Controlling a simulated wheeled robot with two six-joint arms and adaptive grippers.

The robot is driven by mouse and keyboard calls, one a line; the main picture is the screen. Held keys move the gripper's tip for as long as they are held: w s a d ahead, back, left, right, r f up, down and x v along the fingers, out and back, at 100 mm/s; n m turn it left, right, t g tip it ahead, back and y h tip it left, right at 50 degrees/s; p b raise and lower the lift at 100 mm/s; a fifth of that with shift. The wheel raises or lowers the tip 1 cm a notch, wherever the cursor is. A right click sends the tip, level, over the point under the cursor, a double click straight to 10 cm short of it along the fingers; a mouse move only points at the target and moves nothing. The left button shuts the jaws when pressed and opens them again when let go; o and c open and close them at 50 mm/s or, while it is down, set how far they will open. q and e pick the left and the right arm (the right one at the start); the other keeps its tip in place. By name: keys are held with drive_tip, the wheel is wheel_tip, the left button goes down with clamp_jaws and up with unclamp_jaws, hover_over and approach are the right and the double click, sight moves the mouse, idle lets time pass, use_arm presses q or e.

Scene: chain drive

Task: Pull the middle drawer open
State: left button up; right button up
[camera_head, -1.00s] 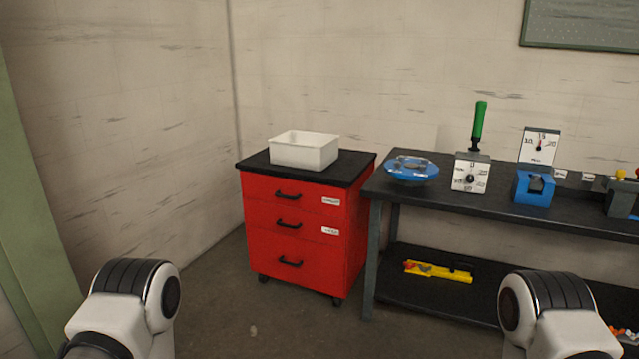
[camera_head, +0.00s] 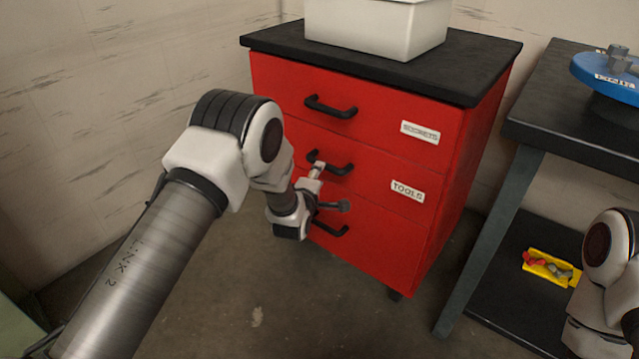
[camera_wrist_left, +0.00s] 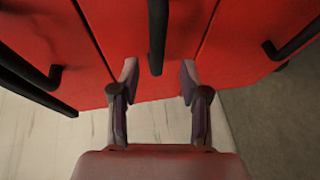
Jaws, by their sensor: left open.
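The red cabinet's middle drawer (camera_head: 375,187), labelled TOOLS, is shut, flush with its neighbours. Its black bar handle (camera_head: 343,168) is partly covered by my left gripper (camera_head: 330,188) in the head view. The left gripper is open, with its fingertips close to the drawer front. In the left wrist view the middle handle (camera_wrist_left: 157,38) lies between the lines of the two fingers, ahead of the open jaws (camera_wrist_left: 157,82). I cannot tell whether a finger touches it. My right gripper is out of view; only part of that arm shows at the right edge.
The top drawer's handle (camera_head: 330,107) and the bottom drawer's handle (camera_head: 331,229) lie above and below. A white bin (camera_head: 375,28) stands on the cabinet's black top. A dark workbench (camera_head: 570,130) stands to the right. Floor in front of the cabinet is clear.

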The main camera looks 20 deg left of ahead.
use_arm(q)
drive_tip(key=w, duration=0.2)
drive_tip(key=w+b, duration=0.1)
drive_tip(key=w, duration=0.1)
drive_tip(key=w+f+b, duration=0.1)
drive_tip(key=w, duration=0.1)
drive_tip(key=shift+w+a, duration=0.15)
drive_tip(key=shift+w, duration=0.2)
drive_tip(key=shift+s, duration=0.1)
clamp_jaws()
